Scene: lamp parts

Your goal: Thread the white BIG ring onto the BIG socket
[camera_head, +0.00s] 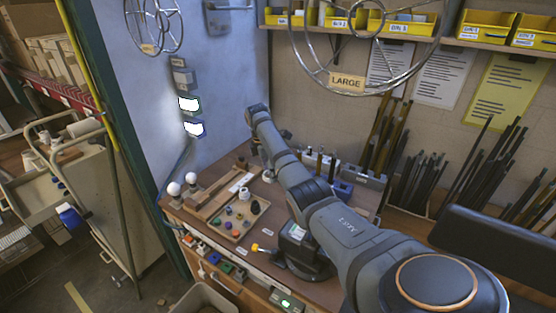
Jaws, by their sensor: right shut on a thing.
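My right arm reaches in from the lower right across the bench. My right gripper (264,164) hangs from its far end, low over the back of the bench, small in this view. It is shut on a small pale thing at its fingertips, which looks like the white BIG ring (268,176); its outline is hard to make out. I cannot tell which part is the BIG socket, or how the ring stands to it. My left gripper is not in view.
A wooden tray (217,232) holds small coloured parts and a white cylindrical part (244,193). Two white bulbs (174,189) stand at the bench's left. A grey block (352,178) stands behind my arm. A wire frame labelled LARGE (347,84) hangs above. Yellow bins (401,25) line the shelf.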

